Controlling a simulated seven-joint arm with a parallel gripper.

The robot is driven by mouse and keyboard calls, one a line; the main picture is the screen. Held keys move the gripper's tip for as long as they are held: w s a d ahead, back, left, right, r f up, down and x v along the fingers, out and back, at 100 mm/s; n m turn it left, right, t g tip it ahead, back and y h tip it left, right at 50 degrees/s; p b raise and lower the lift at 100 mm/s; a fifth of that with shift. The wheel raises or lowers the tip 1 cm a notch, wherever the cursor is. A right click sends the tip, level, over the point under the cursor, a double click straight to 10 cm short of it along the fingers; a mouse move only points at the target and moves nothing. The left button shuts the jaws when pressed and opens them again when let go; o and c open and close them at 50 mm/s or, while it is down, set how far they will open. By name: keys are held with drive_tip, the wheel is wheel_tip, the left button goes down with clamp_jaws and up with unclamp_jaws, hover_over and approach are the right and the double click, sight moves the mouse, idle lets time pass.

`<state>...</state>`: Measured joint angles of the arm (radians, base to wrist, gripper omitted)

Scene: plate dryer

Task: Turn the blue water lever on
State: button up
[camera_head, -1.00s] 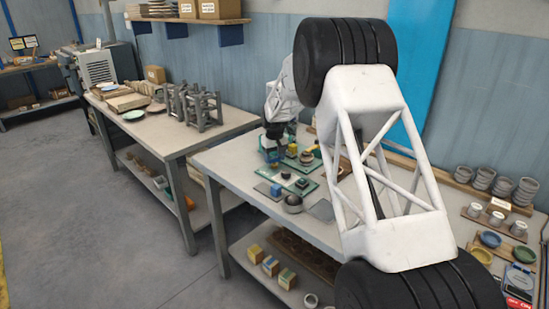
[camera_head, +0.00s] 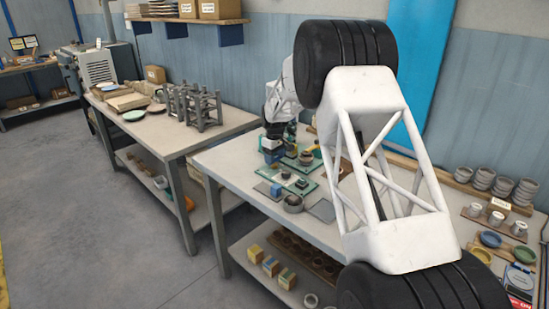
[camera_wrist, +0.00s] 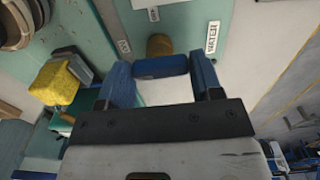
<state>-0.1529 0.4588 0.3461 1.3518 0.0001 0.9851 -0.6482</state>
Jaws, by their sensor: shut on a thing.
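The blue water lever (camera_wrist: 160,65) shows in the wrist view as a short blue bar between my blue fingertips, below and left of the WATER label (camera_wrist: 212,37). My gripper (camera_wrist: 162,76) is shut on it, one finger at each end of the bar. In the head view my gripper (camera_head: 272,147) is small and low over the fixture at the left of the near table; the lever cannot be made out there.
A round brown-yellow knob (camera_wrist: 159,45) stands just beyond the lever. A yellow block (camera_wrist: 55,82) is close to the left finger. Low parts and a grey ring (camera_head: 293,203) lie on the near table. Stacked grey cups (camera_head: 484,178) stand at the right.

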sight(275, 158)
drive_tip(key=o, duration=0.9)
drive_tip(key=shift+r, duration=3.95)
